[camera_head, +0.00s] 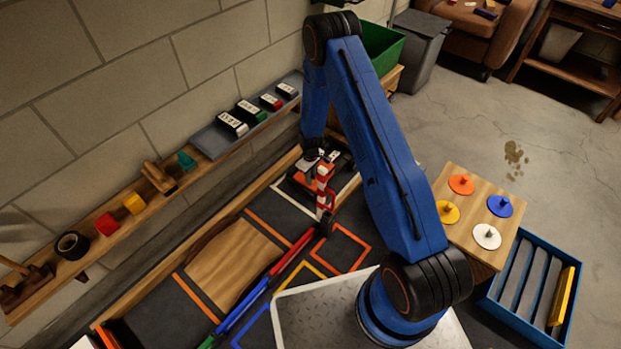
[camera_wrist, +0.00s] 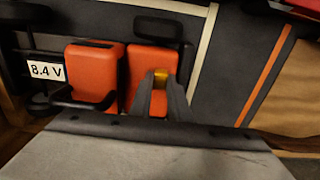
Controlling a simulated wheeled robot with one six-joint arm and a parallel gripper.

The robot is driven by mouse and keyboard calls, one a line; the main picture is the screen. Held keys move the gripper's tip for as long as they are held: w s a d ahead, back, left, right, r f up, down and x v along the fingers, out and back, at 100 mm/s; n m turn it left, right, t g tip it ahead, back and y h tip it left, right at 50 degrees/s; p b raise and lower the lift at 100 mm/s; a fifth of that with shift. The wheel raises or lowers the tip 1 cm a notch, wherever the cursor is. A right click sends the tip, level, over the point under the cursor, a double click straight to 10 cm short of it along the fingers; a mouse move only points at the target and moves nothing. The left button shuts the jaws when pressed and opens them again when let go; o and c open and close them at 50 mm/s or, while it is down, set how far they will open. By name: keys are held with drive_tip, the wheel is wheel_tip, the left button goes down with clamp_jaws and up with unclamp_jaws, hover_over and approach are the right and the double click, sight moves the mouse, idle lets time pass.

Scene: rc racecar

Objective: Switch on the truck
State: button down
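The truck shows in the wrist view as an orange body (camera_wrist: 140,58) with black wheels and a black frame. A white label reading 8.4 V (camera_wrist: 47,72) is at its left end. In the head view the orange truck (camera_head: 302,180) is partly hidden behind my arm's end, inside a white floor outline.
A shelf along the wall holds several blocks, a tape roll (camera_head: 72,245) and a grey tray (camera_head: 212,141). A green bin (camera_head: 383,45) stands behind my arm. A wooden stand with coloured knobs (camera_head: 450,187) and a blue crate (camera_head: 548,340) are at right.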

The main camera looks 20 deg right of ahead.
drive_tip(key=shift+w+d, duration=0.85)
drive_tip(key=shift+d, duration=0.3)
drive_tip(key=c, duration=1.6)
unclamp_jaws()
drive_tip(key=shift+c, duration=0.2)
drive_tip(key=shift+r, duration=0.15)
wheel_tip(320, 180, up, 17)
drive_tip(key=shift+r, duration=0.1)
